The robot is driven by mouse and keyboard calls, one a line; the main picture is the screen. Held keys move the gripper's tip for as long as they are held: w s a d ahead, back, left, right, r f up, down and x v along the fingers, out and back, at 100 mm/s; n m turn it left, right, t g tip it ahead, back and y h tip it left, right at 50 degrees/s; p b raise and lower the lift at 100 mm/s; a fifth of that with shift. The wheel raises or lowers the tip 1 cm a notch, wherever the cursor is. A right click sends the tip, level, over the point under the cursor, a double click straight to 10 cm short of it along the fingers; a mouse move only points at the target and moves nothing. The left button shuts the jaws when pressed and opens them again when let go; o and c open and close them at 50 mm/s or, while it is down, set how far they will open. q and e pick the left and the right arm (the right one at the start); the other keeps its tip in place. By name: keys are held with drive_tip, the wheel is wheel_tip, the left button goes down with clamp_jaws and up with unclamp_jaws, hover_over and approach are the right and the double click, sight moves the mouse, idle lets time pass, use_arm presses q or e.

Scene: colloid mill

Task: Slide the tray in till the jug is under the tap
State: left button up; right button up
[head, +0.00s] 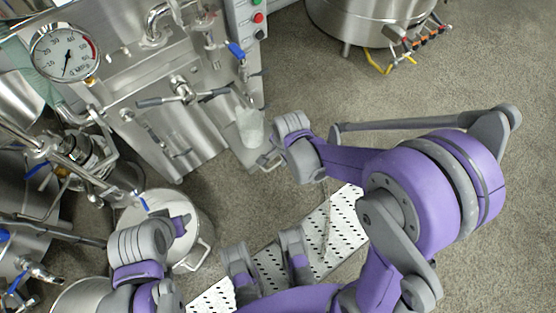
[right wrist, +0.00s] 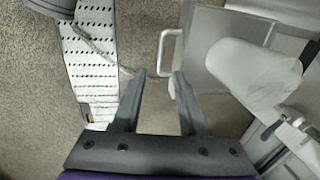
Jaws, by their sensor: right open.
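The tray (right wrist: 200,38) is a flat grey metal plate with a loop handle (right wrist: 165,52) on its left side in the right wrist view. Its handle end shows in the head view (head: 270,160) at the machine's foot. A pale translucent jug (head: 250,128) stands on it, large in the right wrist view (right wrist: 255,70). A blue-handled tap (head: 237,52) is on the machine above the jug in the head picture. My right gripper (right wrist: 158,82) is open and empty, its fingertips just short of the handle; the handle lies ahead of the gap.
The steel machine (head: 180,130) fills the upper left, with a pressure gauge (head: 65,52). A steel pot (head: 190,255) stands at lower left. A perforated white floor strip (head: 345,220) runs below my right arm. A round vessel (head: 360,20) is at the top. Floor at right is clear.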

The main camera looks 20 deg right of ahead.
sight(277, 164)
drive_tip(key=f+b, duration=0.1)
drive_tip(key=f, duration=0.2)
drive_tip(key=w+f+b, duration=0.1)
drive_tip(key=f, duration=0.3)
drive_tip(key=shift+w+a+f, duration=0.15)
drive_tip(key=shift+w+a, duration=0.05)
clamp_jaws()
idle(1.1)
